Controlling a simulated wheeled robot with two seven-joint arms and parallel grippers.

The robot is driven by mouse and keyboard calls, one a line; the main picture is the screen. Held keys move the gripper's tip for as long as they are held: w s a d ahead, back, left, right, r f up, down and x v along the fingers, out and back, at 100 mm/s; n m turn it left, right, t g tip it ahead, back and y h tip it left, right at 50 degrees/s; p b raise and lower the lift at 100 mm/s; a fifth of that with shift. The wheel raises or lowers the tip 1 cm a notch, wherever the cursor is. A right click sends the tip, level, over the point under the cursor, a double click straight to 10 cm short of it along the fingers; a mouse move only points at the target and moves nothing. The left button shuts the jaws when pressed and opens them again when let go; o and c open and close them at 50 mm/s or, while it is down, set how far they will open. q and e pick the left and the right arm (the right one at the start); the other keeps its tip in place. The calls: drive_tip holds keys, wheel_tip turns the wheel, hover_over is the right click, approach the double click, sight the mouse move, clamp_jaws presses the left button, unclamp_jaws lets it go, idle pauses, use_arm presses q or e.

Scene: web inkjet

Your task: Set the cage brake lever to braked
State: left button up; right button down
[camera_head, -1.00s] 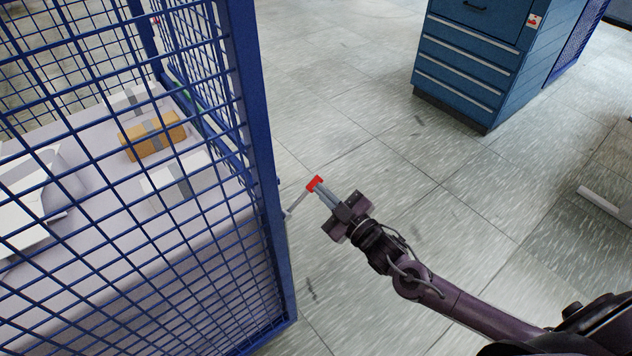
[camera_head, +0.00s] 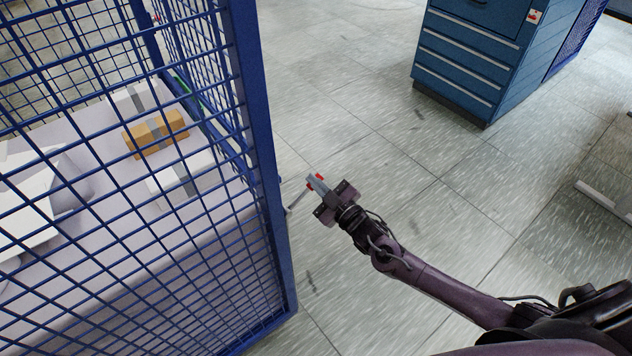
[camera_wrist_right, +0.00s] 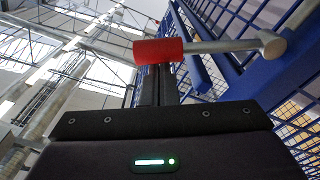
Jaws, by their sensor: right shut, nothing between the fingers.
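The brake lever is a thin grey rod with a red grip (camera_head: 310,187) on the outer side of the blue mesh cage (camera_head: 262,170). In the right wrist view the red grip (camera_wrist_right: 158,51) lies across the fingers, and its grey rod runs right to a rounded pivot end (camera_wrist_right: 272,44). My right gripper (camera_head: 315,182) is shut and empty, with its fingertips at the red grip. The fingers partly cover the grip in the head view; I cannot tell for sure whether they touch it. My left gripper is not in view.
Inside the cage, a pale surface holds a brown box (camera_head: 155,134) and white packages (camera_head: 180,178). A blue drawer cabinet (camera_head: 468,62) stands at the upper right. The tiled floor between cage and cabinet is clear.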

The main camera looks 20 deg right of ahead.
drive_tip(key=shift+d+f, duration=0.1)
drive_tip(key=shift+d+f+m+b, duration=0.15)
drive_tip(key=shift+m+b, duration=0.2)
drive_tip(key=shift+m, duration=0.05)
drive_tip(key=shift+d+f, duration=0.1)
drive_tip(key=shift+f, duration=0.05)
wheel_tip(320, 180, down, 11)
drive_tip(key=d+m+h+b, duration=0.1)
drive_tip(key=m+b, duration=0.7)
drive_tip(key=m, duration=0.4)
drive_tip(key=shift+w+d+m, duration=0.25)
drive_tip(key=shift+w+m, duration=0.05)
drive_tip(key=shift+w, duration=0.05)
drive_tip(key=shift+r, duration=0.2)
